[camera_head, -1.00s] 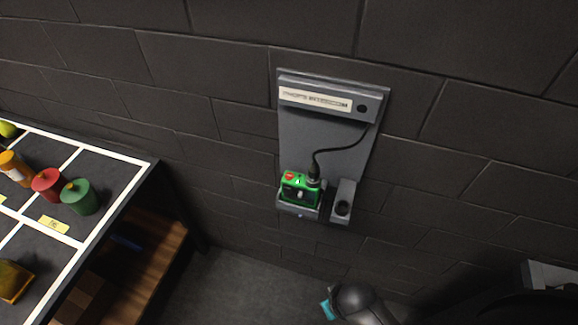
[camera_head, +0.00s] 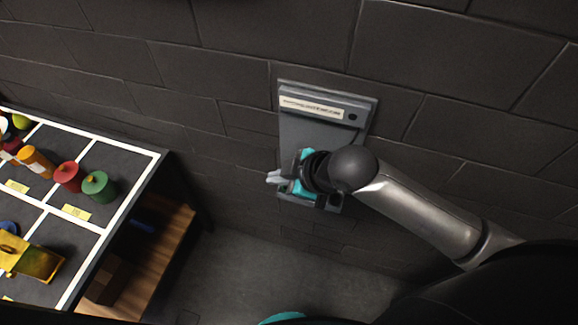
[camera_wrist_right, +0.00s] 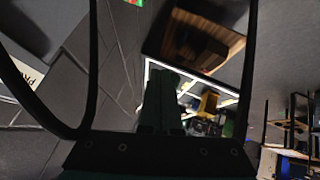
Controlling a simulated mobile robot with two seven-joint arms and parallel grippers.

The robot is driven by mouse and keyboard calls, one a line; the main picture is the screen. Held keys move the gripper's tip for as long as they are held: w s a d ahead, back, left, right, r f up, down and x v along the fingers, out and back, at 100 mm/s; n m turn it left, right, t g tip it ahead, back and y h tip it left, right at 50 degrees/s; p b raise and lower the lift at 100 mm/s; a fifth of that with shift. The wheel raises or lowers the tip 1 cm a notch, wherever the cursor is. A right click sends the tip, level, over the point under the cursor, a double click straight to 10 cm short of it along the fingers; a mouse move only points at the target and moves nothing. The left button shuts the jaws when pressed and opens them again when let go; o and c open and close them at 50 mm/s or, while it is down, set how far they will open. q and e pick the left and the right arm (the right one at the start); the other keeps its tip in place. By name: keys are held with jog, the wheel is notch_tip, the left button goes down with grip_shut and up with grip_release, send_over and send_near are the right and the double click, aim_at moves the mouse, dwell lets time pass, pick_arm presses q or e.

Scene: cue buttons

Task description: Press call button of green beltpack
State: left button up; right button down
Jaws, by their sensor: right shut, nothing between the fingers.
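The wall intercom panel (camera_head: 311,128) is grey, with a cream label strip (camera_head: 311,106) at its top. My right gripper (camera_head: 275,178) is in front of the panel's lower part, its pale fingertips pointing left and shut with nothing between them. My gripper and wrist hide the green beltpack in its holder in the head view. A small green and red patch, likely the beltpack (camera_wrist_right: 136,2), shows at the top edge of the right wrist view. Its call button cannot be made out, nor can contact. My left gripper is not in view.
A dark shelf table with white lines (camera_head: 135,160) stands at left, holding red (camera_head: 69,177) and green (camera_head: 98,186) containers and a yellow object (camera_head: 38,263). A wooden lower shelf (camera_head: 160,245) is beneath. The floor between table and panel is clear.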

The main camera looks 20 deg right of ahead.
jog(key=w+d+r+n, duration=0.1)
jog(key=w+d+n, duration=0.2)
jog(key=w+d, duration=0.3)
jog(key=shift+w+r+n+t+y, duration=0.3)
jog(key=shift+w+t, duration=0.1)
jog(key=shift+w, duration=0.1)
jog(key=shift+a+f, duration=0.1)
notch_tip(320, 180, down, 8)
jog(key=b, duration=0.8)
jog(key=shift+f, duration=0.35)
jog(key=shift+f, duration=0.15)
dwell(1.3)
jog(key=shift+f+b, duration=0.3)
